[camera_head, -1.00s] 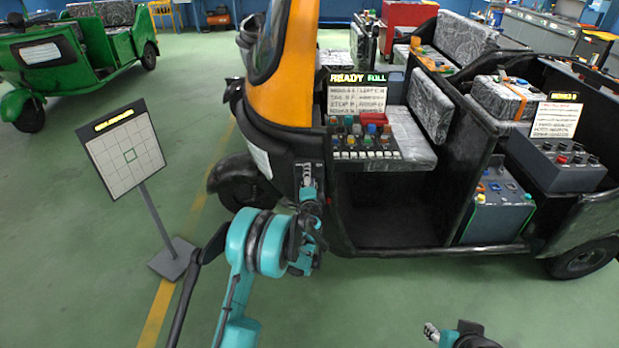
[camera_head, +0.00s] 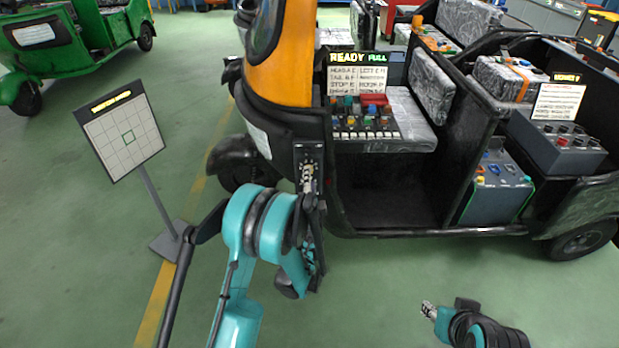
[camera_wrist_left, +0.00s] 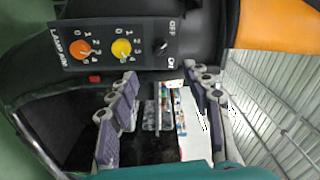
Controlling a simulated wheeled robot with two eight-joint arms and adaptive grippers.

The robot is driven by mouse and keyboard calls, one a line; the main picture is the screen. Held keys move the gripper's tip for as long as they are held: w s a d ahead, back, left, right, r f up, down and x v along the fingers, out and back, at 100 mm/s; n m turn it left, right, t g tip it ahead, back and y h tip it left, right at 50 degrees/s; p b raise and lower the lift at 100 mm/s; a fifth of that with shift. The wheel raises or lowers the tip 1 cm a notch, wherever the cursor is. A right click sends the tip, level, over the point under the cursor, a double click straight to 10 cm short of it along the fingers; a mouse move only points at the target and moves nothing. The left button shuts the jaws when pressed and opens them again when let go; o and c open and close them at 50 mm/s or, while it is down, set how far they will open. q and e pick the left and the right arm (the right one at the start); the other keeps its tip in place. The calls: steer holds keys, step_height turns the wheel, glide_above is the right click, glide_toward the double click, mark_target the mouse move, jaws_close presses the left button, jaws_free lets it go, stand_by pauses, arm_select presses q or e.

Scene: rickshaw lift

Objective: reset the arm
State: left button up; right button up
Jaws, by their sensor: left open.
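My left arm comes up from the bottom of the head view. Its gripper (camera_head: 308,180) is upright in front of the dark front post of the orange and black rickshaw (camera_head: 280,75). In the left wrist view the fingers of my left gripper (camera_wrist_left: 165,100) are spread apart with nothing held between them. A dark lamp panel (camera_wrist_left: 115,46) with an orange knob (camera_wrist_left: 81,50), a yellow knob (camera_wrist_left: 121,48) and an on/off switch lies beyond the fingertips. My right gripper (camera_head: 430,311) shows small at the bottom right, over bare floor; its jaw opening is unclear.
A button console (camera_head: 365,128) sits inside the rickshaw under a "READY" display (camera_head: 357,75). A grey button box (camera_head: 555,145) and a lower control box (camera_head: 497,190) are at the right. A sign stand (camera_head: 125,135) stands left. Green floor is clear in front.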

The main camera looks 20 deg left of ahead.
stand_by(0.3)
arm_select(q)
steer(key=s+a+r+n+g+y, duration=0.1)
steer(key=s+a+r+n+g, duration=0.45)
steer(key=s+r+n, duration=0.5)
steer(key=s+d+f+g+h, duration=0.1)
steer(key=s+d+h, duration=0.1)
steer(key=s, duration=0.6)
steer(key=s+d+f+n+g+h, duration=0.1)
steer(key=s+d+f+g+h, duration=0.1)
steer(key=s, duration=0.7)
steer(key=s+d+f+n+g+h, duration=0.1)
steer(key=s+d, duration=0.3)
steer(key=s, duration=0.4)
steer(key=shift+s+f+g+h, duration=0.4)
steer(key=shift+f+h, duration=0.1)
steer(key=shift+f, duration=0.1)
